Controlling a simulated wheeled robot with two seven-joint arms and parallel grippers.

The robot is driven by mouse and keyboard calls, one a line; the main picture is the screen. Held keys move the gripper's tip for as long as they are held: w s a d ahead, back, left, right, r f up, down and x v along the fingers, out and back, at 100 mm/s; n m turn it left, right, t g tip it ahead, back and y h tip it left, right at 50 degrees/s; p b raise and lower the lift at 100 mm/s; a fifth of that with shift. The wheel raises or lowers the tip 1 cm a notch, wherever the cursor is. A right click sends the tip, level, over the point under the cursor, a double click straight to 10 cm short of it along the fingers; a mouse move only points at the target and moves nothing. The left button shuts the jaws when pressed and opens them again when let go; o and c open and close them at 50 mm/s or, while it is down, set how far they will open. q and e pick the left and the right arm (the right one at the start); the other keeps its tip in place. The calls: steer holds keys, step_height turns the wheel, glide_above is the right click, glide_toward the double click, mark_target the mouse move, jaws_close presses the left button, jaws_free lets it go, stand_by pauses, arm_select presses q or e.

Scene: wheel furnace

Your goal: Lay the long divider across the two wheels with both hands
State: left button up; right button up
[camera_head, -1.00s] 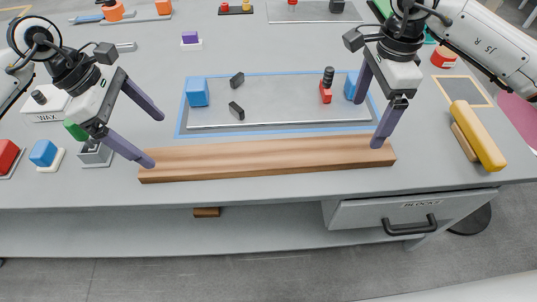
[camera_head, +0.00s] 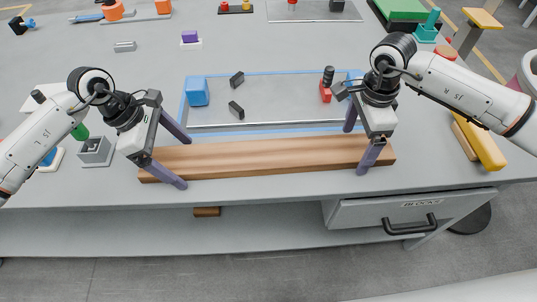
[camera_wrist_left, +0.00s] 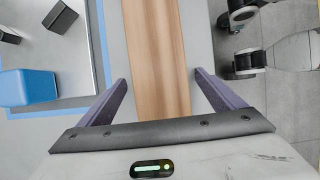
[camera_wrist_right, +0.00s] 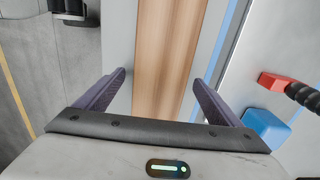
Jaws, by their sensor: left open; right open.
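The long divider looks to be the long brown wooden plank (camera_head: 262,157), lying flat along the front of the grey table. My left gripper (camera_head: 187,163) is open over the plank's left end, with one finger on each side of it. In the left wrist view the plank (camera_wrist_left: 155,45) runs between the spread fingers with gaps on both sides. My right gripper (camera_head: 355,152) is open over the right end, likewise astride it. In the right wrist view the plank (camera_wrist_right: 170,45) also passes between the fingers, apart from both. I cannot make out the two wheels.
Behind the plank is a blue-edged tray (camera_head: 285,126) with blue cubes (camera_head: 197,91), dark pieces and a red piece (camera_head: 325,94). A yellow bar (camera_head: 482,143) lies to the right. A grey clamp-like block (camera_head: 96,151) is at the left. A drawer (camera_head: 405,210) hangs below the front edge.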

arm_select(q)
steer(key=shift+c, duration=0.2)
arm_select(e)
steer(key=shift+c, duration=0.2)
arm_select(q)
steer(key=c, duration=1.8)
arm_select(e)
steer(key=c, duration=1.8)
arm_select(q)
steer(key=shift+r, duration=0.2)
steer(key=shift+c, duration=0.2)
arm_select(e)
steer(key=shift+w+r, duration=0.1)
steer(key=shift+r, duration=0.1)
steer(key=shift+c, duration=0.2)
